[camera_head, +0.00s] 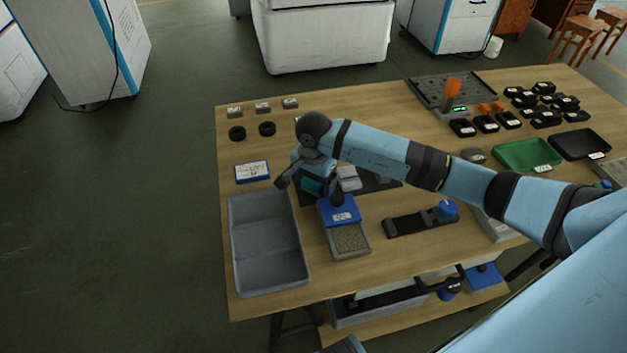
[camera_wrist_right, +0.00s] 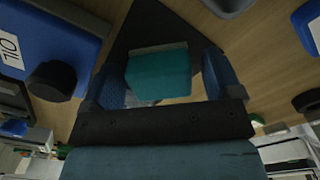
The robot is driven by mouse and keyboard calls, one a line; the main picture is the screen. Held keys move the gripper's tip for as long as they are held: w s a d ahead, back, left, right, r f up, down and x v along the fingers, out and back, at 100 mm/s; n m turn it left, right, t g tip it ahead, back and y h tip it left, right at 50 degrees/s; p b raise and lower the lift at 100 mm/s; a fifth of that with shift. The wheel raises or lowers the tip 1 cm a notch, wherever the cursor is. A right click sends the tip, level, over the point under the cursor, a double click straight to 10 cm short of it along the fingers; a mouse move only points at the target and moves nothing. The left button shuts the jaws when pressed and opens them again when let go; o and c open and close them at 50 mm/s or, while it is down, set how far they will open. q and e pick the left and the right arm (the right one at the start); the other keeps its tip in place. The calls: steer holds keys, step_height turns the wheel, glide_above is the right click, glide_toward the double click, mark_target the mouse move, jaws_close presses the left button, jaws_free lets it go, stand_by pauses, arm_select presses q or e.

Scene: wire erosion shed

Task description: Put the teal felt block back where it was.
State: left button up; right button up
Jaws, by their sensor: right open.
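The teal felt block (camera_wrist_right: 158,72) lies between the two fingers of my right gripper (camera_wrist_right: 165,78) in the right wrist view. The fingers are apart, and a gap shows between the block and the right-hand finger. The block is over a dark mat (camera_wrist_right: 148,25); whether it rests on it I cannot tell. In the head view the teal block (camera_head: 312,185) shows partly, under my right gripper (camera_head: 306,184), beside the blue container. The wrist covers much of that spot. My left gripper is not in view.
A blue container (camera_head: 340,211) with a black knob and a label stands close to the gripper, behind a granule tray (camera_head: 349,240). A large grey bin (camera_head: 232,245) is at left. A white-and-blue card (camera_head: 252,172) lies behind it. A black fixture (camera_head: 408,223) is at right.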

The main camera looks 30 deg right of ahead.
step_height(320, 180, up, 12)
stand_by(0.4)
stand_by(0.4)
